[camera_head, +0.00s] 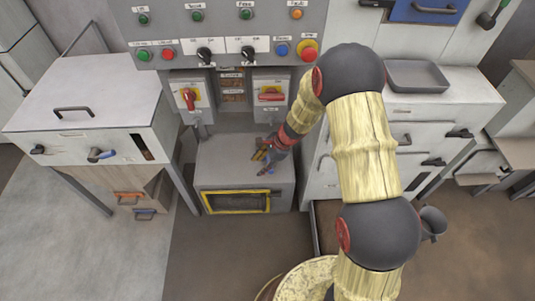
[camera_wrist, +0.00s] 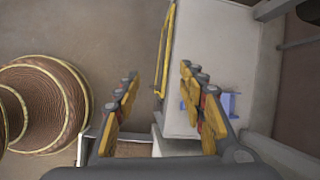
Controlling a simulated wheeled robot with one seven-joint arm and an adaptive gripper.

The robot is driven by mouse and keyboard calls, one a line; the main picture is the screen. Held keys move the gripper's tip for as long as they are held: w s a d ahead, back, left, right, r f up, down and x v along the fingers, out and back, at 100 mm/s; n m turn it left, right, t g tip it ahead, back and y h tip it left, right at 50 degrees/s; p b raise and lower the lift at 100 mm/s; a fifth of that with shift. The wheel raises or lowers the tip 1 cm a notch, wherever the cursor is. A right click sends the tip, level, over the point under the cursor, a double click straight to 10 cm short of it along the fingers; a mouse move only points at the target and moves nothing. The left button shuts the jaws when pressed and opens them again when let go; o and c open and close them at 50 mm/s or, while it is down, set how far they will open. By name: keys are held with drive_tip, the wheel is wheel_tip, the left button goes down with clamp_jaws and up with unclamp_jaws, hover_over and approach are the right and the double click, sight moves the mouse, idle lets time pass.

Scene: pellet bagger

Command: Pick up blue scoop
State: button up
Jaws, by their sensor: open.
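The blue scoop (camera_wrist: 232,103) lies on the pale top of a low grey box (camera_wrist: 205,45), seen in the wrist view. It is partly hidden behind the right finger of my gripper (camera_wrist: 160,95). The fingers stand apart with nothing between them, and the scoop is outside them to the right. In the head view my gripper (camera_head: 263,162) hangs over the front part of the grey box (camera_head: 220,160). A small blue patch beside the fingers there may be the scoop, but it is too small to be sure.
A yellow-framed window (camera_head: 236,212) is on the box front. Red-handled switches (camera_head: 188,98) and a button panel (camera_head: 225,18) rise behind. A white cabinet (camera_head: 80,92) stands left. A grey tray (camera_head: 418,76) sits on the right cabinet. Floor in front is partly clear.

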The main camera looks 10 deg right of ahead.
drive_tip(key=w+d+f+m+t+h, duration=0.1)
drive_tip(key=w+d+f+m, duration=0.2)
drive_tip(key=f+m, duration=0.3)
drive_tip(key=w+d+f+m+t+h, duration=0.1)
drive_tip(key=w+d+f+m, duration=0.1)
drive_tip(key=w+f+m, duration=0.3)
drive_tip(key=w+d+f+m+t+h+b, duration=0.1)
drive_tip(key=w+d+f+m, duration=0.2)
drive_tip(key=f+m, duration=0.5)
drive_tip(key=shift+w+d+f+m, duration=0.15)
drive_tip(key=shift+w+d+m, duration=0.1)
drive_tip(key=shift+w, duration=0.15)
drive_tip(key=shift+w+d+f+m, duration=0.1)
drive_tip(key=shift+w+m, duration=0.15)
drive_tip(key=shift+w, duration=0.15)
drive_tip(key=shift+w+b+x, duration=0.2)
drive_tip(key=shift+b+x, duration=0.95)
drive_tip(key=shift+x, duration=1.45)
drive_tip(key=shift+a+r, duration=0.1)
drive_tip(key=shift+r, duration=0.1)
drive_tip(key=shift+c, duration=0.3)
clamp_jaws()
